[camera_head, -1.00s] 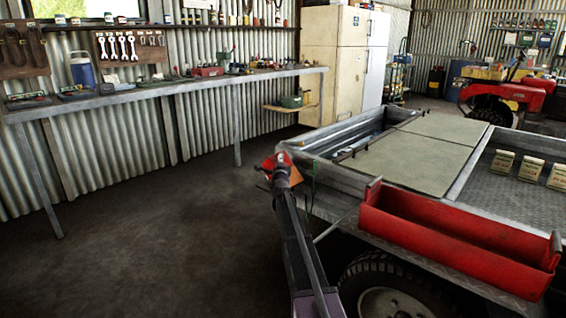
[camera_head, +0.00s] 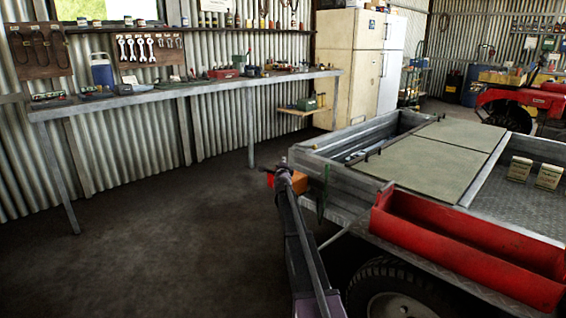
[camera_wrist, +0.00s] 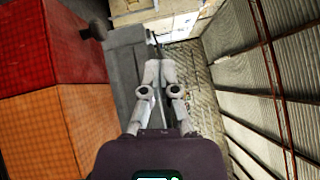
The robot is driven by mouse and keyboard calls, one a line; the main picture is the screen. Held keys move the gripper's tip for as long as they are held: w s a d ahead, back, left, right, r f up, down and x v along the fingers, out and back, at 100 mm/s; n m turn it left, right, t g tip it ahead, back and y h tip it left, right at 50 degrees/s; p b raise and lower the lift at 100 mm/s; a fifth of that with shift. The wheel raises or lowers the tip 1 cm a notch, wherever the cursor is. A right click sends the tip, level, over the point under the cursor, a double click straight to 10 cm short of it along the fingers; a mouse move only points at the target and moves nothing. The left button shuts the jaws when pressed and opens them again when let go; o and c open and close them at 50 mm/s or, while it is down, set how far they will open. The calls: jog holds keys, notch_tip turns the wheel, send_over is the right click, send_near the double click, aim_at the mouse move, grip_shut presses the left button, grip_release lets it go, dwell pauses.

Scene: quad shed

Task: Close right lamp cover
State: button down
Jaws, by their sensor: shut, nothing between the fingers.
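A lamp with a red part (camera_wrist: 65,45) and an orange part (camera_wrist: 38,135) fills the left of the wrist view. In the head view its orange part (camera_head: 299,181) shows at the near corner of the grey trailer (camera_head: 345,182), partly hidden behind my arm. My gripper (camera_wrist: 158,66) is shut and empty, just right of the lamp in the wrist view, with a gap between them. In the head view my gripper (camera_head: 283,168) overlaps the lamp and its fingers are hard to make out. I cannot tell how far the cover stands open.
A red open tray (camera_head: 465,235) is fixed along the trailer's side above a wheel (camera_head: 400,295). A green strap (camera_head: 323,190) hangs near the lamp. A workbench (camera_head: 190,92) runs along the left wall. The floor (camera_head: 165,235) between bench and trailer is clear.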

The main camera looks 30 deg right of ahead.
jog(key=shift+d, duration=0.15)
jog(key=shift+r, duration=0.15)
dwell(0.4)
jog(key=shift+s+a+r+p, duration=0.1)
jog(key=shift+a+r+p, duration=0.1)
jog(key=shift+p, duration=0.15)
jog(key=s+a+r+p, duration=0.2)
jog(key=a+r+p, duration=0.4)
jog(key=shift+a+r, duration=0.15)
jog(key=shift+a, duration=0.05)
dwell(0.5)
